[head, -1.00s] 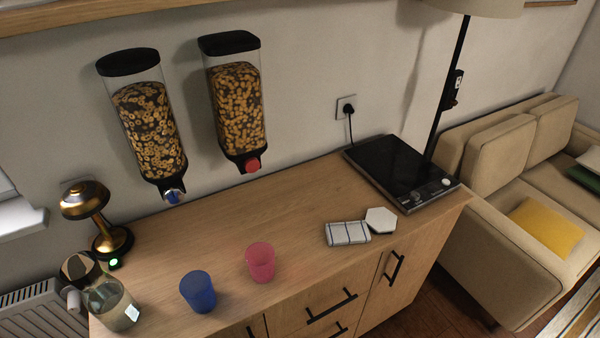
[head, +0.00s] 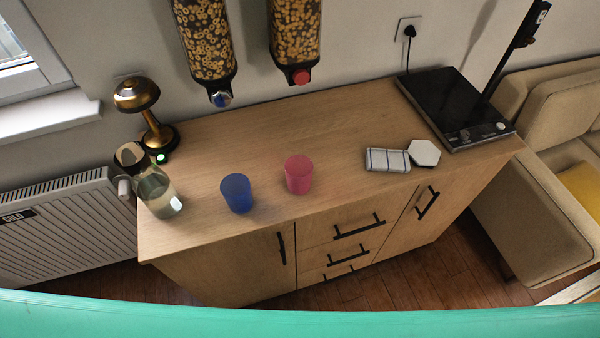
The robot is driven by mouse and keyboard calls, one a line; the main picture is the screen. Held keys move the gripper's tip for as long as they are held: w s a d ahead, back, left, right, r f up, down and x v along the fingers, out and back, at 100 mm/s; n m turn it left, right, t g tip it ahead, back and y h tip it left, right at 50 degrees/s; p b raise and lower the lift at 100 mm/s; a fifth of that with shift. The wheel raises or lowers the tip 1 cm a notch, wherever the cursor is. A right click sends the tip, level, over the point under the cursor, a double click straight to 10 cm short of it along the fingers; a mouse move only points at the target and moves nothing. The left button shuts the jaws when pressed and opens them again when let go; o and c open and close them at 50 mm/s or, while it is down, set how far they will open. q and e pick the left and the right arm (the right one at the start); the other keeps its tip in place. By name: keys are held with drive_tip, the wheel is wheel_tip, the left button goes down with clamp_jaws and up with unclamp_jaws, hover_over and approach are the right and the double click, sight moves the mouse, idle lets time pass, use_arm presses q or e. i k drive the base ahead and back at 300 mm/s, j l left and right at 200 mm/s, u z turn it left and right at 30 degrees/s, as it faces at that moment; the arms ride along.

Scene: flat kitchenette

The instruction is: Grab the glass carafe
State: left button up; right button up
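The glass carafe (head: 157,192) stands upright at the left end of the wooden counter. It is clear glass with a dark round top and a small pale label low on its side. Something pale and rounded, which I cannot make out, shows at its left near the counter edge. Neither of my grippers is in view.
A blue cup (head: 237,194) and a pink cup (head: 299,175) stand right of the carafe. A brass lamp (head: 146,115) is close behind it. A radiator (head: 65,228) is left of the counter.

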sight(151, 184)
drive_tip(key=k+u, duration=0.1)
drive_tip(key=u, duration=1.05)
